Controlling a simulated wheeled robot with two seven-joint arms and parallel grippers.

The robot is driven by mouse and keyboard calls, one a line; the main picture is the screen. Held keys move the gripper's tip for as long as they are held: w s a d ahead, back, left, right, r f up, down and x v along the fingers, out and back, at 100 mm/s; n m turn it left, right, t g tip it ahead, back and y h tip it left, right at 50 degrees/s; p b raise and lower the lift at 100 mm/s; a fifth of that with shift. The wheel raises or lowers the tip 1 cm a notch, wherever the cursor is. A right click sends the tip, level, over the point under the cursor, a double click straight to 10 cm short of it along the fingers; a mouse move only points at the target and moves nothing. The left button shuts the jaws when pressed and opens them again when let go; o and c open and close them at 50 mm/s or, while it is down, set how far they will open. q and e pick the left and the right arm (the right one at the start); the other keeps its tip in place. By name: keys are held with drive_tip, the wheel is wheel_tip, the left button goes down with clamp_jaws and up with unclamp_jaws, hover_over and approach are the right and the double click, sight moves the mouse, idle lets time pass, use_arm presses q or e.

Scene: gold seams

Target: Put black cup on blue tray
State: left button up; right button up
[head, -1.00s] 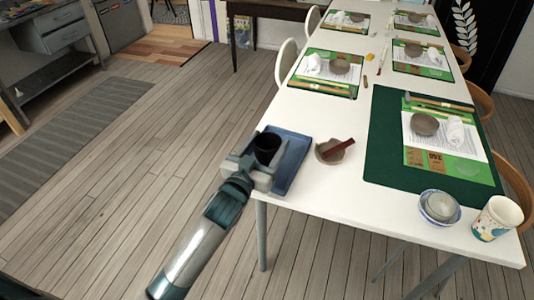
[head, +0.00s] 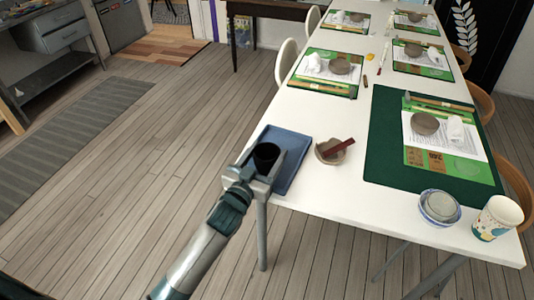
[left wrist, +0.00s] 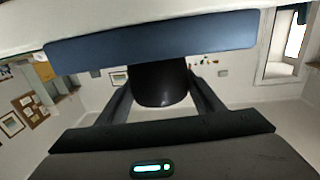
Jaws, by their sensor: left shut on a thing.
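The black cup (head: 265,156) is upright at the near left part of the blue tray (head: 294,163), at the white table's near left corner. My left gripper (head: 258,171) is shut on the cup from the near side. In the left wrist view the black cup (left wrist: 158,85) sits between the two fingers of my left gripper (left wrist: 160,94), and the blue tray (left wrist: 150,42) shows as a band across the top. I cannot tell whether the cup's base touches the tray. My right gripper is not in view.
A clay bowl (head: 328,152) with a dark red stick (head: 338,147) stands just right of the tray. A green mat (head: 385,130), stacked small bowls (head: 439,206) and a patterned paper cup (head: 497,218) are further right. Open floor lies left of the table.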

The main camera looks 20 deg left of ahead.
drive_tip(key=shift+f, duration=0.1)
use_arm(q)
drive_tip(key=o, duration=1.2)
drive_tip(key=shift+f, duration=0.1)
drive_tip(key=shift+c, duration=0.2)
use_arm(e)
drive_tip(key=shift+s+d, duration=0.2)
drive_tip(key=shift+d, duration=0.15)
use_arm(q)
drive_tip(key=shift+s, duration=0.1)
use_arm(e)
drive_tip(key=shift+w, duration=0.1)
use_arm(q)
drive_tip(key=s+a+b, duration=0.1)
drive_tip(key=s, duration=1)
drive_tip(key=shift+s+a, duration=0.25)
drive_tip(key=shift+s, duration=0.1)
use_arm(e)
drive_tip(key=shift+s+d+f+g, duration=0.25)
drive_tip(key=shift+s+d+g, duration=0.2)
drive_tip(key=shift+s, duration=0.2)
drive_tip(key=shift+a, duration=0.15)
